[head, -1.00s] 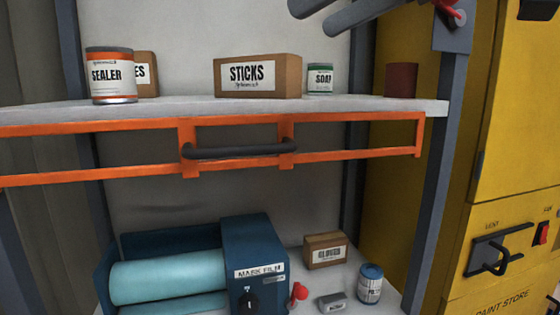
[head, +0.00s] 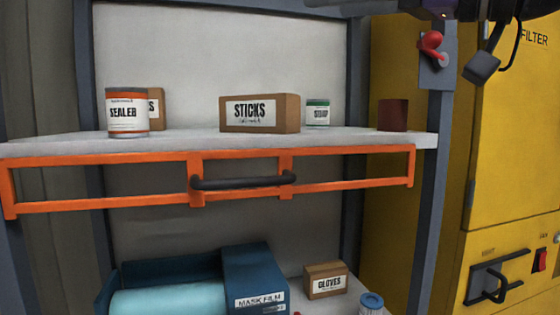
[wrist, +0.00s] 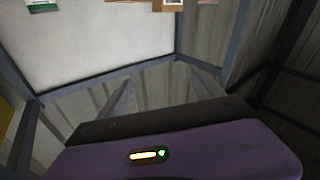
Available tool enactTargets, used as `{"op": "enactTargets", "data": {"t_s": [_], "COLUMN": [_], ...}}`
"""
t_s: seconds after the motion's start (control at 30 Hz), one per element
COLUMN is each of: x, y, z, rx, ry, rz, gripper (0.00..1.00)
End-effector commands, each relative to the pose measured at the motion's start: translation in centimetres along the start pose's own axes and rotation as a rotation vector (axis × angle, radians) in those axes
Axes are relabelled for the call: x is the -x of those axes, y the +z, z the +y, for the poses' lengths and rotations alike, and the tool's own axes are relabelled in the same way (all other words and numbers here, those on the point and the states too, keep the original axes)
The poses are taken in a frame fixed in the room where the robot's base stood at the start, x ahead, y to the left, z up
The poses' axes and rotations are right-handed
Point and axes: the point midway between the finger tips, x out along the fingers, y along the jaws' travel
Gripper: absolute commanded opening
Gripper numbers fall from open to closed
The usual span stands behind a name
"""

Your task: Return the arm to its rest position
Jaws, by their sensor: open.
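My gripper (wrist: 163,76) shows in the wrist view as two grey fingers standing apart beyond a dark band and a purple housing. It is open, with nothing between the fingers. The fingers point toward a pale wall panel and ribbed metal walls. In the head view, dark parts of my arm (head: 430,10) cross the top right edge, in front of the frame post and yellow cabinet. The fingers cannot be made out clearly there.
A shelf (head: 340,139) with an orange rail and dark handle (head: 243,182) holds a sealer can (head: 127,112), a sticks box (head: 259,113), a soap can (head: 318,112) and a dark red cup (head: 393,115). A mask film dispenser (head: 255,275) and gloves box (head: 325,280) are below. A yellow cabinet (head: 510,170) stands right.

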Motion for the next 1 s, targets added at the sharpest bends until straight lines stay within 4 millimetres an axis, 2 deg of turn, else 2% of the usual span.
{"op": "enactTargets", "data": {"t_s": [0.17,0.27,0.47,0.73,0.87,1.0], "x": [1.5,2.9,6.1,10.8,13.1,15.4], "y": [1.1,2.4,6.6,14.8,19.4,24.6], "z": [2.6,4.3,7.1,8.7,8.5,7.3], "rx": [-0.019,-0.035,-0.078,-0.133,-0.154,-0.17], "ry": [0.067,0.123,0.253,0.455,0.556,0.663], "rz": [0.167,0.274,0.453,0.601,0.635,0.644], "gripper": [0.76,0.76,0.76,0.76,0.76,0.76]}}
